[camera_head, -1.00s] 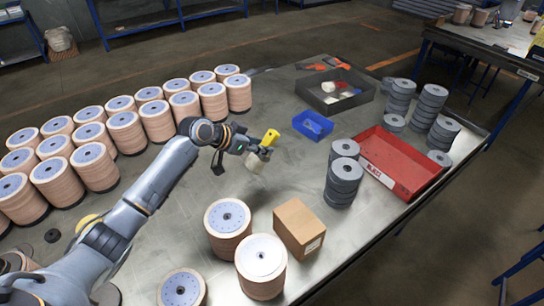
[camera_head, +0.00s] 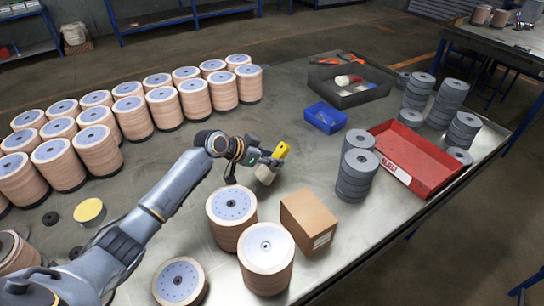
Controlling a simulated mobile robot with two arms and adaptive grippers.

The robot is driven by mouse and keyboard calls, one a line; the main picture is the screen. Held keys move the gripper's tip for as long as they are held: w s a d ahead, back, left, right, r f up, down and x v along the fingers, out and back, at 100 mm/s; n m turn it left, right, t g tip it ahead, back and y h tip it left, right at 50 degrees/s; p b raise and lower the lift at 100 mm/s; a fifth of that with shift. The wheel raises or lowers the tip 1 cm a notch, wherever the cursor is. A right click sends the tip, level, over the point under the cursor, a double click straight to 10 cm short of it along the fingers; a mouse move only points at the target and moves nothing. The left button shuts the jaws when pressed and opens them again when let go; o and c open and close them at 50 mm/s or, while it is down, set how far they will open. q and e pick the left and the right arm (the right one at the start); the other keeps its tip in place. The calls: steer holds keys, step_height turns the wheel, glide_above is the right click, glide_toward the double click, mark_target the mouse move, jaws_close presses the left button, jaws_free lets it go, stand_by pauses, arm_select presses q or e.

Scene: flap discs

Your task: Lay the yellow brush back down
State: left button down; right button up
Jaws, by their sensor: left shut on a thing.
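The yellow brush (camera_head: 281,150) shows as a yellow handle with a pale head below it. My left gripper (camera_head: 268,162) is shut on the brush and holds it above the metal table, just behind the cardboard box and the near disc stacks. The fingers are small in view and partly cover the brush. My right gripper is not in view.
A cardboard box (camera_head: 309,222) and tan disc stacks (camera_head: 232,216) stand close in front of the brush. A blue bin (camera_head: 325,117), grey disc stacks (camera_head: 356,178) and a red tray (camera_head: 428,180) lie to the right. Bare tabletop (camera_head: 270,112) is free behind the gripper.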

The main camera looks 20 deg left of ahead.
arm_select(q)
steer(key=shift+f, duration=0.35)
steer(key=c, duration=0.9)
jaws_free()
steer(key=shift+c, duration=0.2)
steer(key=v, duration=1.2)
